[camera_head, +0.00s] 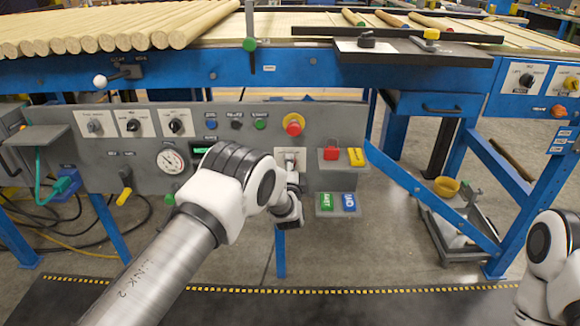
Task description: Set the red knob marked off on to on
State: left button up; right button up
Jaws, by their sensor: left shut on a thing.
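My left gripper (291,175) is in front of the grey control panel (345,118), at a small pale plate (281,155) below the red and yellow emergency button. It is shut on a knob at that plate. The gripper and my arm hide most of the knob, so its red colour, its off and on marks and the way it points cannot be made out. Part of my right arm shows at the lower right edge; its gripper is out of view.
The emergency button (293,124) sits just above my left gripper. A shelf with red (331,154) and yellow (356,156) blocks sticks out to the right; green and blue blocks (348,201) sit below. Selector knobs and a gauge (171,160) are to the left. Wooden rods (110,30) lie above.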

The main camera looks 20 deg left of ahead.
pick_arm(q)
jog(key=o, duration=1.1)
jog(key=shift+o, duration=0.2)
jog(key=v, duration=1.2)
